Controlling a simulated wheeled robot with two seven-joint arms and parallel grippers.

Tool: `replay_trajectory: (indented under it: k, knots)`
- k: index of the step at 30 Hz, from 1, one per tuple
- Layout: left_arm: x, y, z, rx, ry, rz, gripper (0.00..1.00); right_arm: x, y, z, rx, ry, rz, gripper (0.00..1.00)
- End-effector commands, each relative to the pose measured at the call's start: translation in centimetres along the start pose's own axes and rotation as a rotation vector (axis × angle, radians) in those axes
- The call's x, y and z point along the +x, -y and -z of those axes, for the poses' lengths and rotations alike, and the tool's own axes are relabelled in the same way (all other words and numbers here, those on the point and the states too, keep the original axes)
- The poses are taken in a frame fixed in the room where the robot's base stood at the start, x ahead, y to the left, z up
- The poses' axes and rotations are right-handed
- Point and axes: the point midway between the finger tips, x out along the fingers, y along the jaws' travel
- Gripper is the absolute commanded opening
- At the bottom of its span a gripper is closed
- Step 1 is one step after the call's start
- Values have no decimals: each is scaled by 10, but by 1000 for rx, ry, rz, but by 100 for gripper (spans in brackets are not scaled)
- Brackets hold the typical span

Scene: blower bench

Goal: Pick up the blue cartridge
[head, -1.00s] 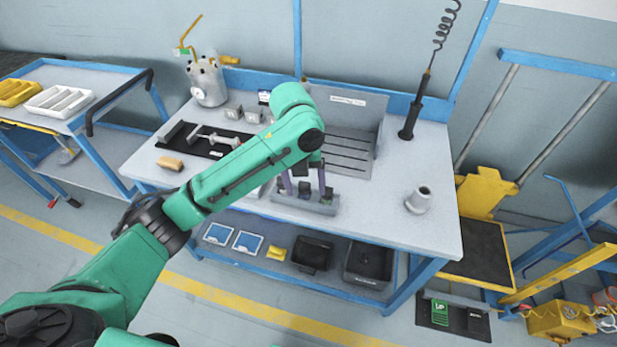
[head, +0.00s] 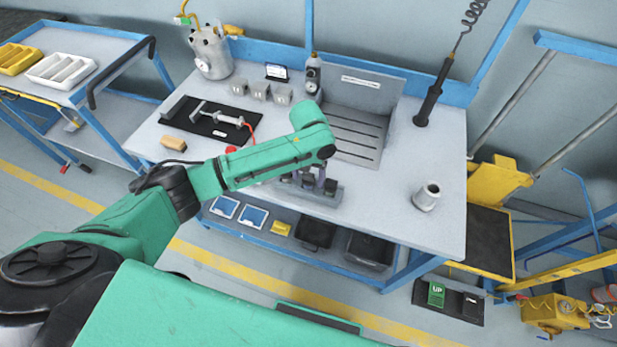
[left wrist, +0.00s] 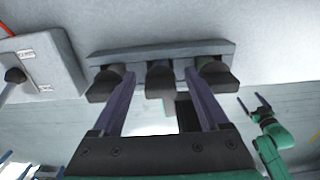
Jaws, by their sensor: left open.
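A grey rack (head: 325,195) stands near the bench's front edge and holds three dark-topped pieces in a row. It also shows in the left wrist view (left wrist: 140,53). My left gripper (head: 310,178) points down at the rack. In the left wrist view its purple fingers (left wrist: 160,82) are open, one on each side of the middle dark top (left wrist: 160,80), with gaps to it. My right gripper (left wrist: 256,105) shows small at the right of that view, its fingers apart.
A grey slotted fixture (head: 357,135) stands behind the rack. A pale cup-like part (head: 427,197) stands to the right, with clear bench between. A black tray (head: 212,122) with a metal tool lies to the left. A metal canister (head: 211,55) stands at the back left.

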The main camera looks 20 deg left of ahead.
Motion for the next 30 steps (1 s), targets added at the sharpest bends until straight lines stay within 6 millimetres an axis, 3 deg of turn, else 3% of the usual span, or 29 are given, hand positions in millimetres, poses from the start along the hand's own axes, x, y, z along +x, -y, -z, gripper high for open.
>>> replay_trajectory:
  k: [7,8,13,14,23,30]
  knots:
    - [8,0,0,1,0,0,78,-1,2,-14,1,24,3,96]
    - [8,0,0,1,0,0,70,-1,2,-17,1,28,3,96]
    - [7,0,0,1,0,0,5,-1,3,-20,1,34,4,96]
    - [7,0,0,1,0,0,0,-1,3,-20,1,34,4,96]
    - [4,0,0,1,1,0,0,0,3,-18,0,30,4,96]
    - [-29,0,-1,2,6,1,0,5,3,-17,0,27,4,96]
